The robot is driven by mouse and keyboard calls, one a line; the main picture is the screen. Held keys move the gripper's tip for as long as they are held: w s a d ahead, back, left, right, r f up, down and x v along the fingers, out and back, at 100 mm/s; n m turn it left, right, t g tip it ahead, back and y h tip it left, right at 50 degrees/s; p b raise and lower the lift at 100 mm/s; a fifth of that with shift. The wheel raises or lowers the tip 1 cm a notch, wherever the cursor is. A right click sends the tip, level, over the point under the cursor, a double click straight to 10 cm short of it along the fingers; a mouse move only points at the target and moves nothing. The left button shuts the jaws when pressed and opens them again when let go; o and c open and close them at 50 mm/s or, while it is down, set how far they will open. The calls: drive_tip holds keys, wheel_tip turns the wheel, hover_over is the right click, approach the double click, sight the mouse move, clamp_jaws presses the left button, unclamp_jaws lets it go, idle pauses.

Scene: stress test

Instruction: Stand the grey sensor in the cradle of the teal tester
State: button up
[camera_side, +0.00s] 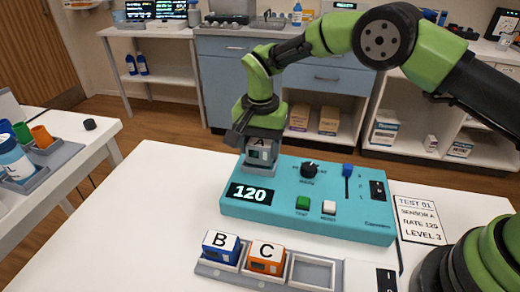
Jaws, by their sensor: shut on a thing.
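The teal tester (345,220) lies on the white table, with 120 on its display (251,194). Its grey cradle (257,169) is at the back left corner. The grey sensor (261,153), marked A, is upright at the cradle, its lower part close to or inside it; I cannot tell if it is fully seated. My gripper (262,134) points down from above and is shut on the top of the grey sensor. The gripper hides part of the sensor's top.
In front, a grey tray (268,281) holds a blue sensor B (221,247) and an orange sensor C (266,258); its right slot is empty. The table left of the tester is clear.

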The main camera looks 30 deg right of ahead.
drive_tip(key=shift+f, duration=0.7)
drive_tip(key=o, duration=1)
drive_tip(key=shift+f, duration=0.1)
drive_tip(key=shift+c, duration=0.2)
